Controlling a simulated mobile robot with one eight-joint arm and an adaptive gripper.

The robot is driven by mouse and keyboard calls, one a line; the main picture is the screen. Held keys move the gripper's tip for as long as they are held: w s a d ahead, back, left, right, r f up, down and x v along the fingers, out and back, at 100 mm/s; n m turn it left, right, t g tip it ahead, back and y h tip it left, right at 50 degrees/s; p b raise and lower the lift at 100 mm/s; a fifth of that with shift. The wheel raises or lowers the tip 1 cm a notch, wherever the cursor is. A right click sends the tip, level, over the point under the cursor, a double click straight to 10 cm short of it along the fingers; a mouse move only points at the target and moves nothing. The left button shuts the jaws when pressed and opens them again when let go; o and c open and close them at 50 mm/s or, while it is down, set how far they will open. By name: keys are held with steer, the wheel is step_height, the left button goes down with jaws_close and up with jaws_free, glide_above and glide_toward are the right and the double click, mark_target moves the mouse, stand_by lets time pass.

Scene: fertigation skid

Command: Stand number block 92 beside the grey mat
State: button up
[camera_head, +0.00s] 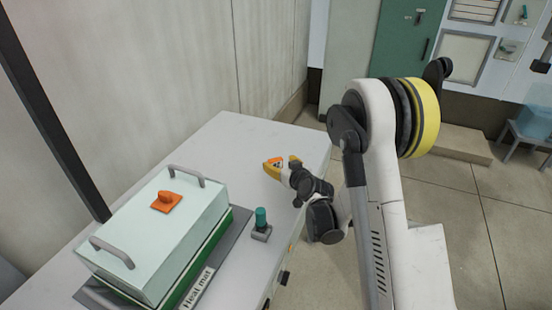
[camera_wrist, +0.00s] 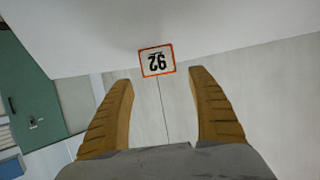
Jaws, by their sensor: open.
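Number block 92 (camera_wrist: 157,61) is a small white block with an orange border. Its number reads upside down in the wrist view. In the head view it shows as a small orange and white patch (camera_head: 274,162) on the far part of the white bench. My gripper (camera_wrist: 162,77), with yellow-brown fingers, is open. The block lies in line with the gap, around or just beyond the fingertips, with clear space on both sides. In the head view my gripper (camera_head: 282,167) is low over the bench. The grey mat (camera_head: 228,248), labelled "Heat mat", lies at the near left under a box.
A small teal-topped device (camera_head: 261,225) stands just right of the mat. The white bench top (camera_head: 225,150) is bare behind the box. A wall runs along the left.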

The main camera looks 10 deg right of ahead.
steer(key=b+v, duration=0.1)
steer(key=v, duration=0.6)
steer(key=shift+s, duration=0.1)
steer(key=s+a+r+g, duration=0.25)
steer(key=s+r, duration=0.35)
steer(key=s, duration=0.4)
steer(key=s+a+r+g, duration=0.1)
steer(key=s+r+g, duration=0.2)
steer(key=s+r, duration=0.5)
steer(key=s+d+f+m+g+h, duration=0.1)
steer(key=s+d+f+h, duration=0.1)
steer(key=s, duration=1.1)
steer(key=shift+f+m, duration=0.4)
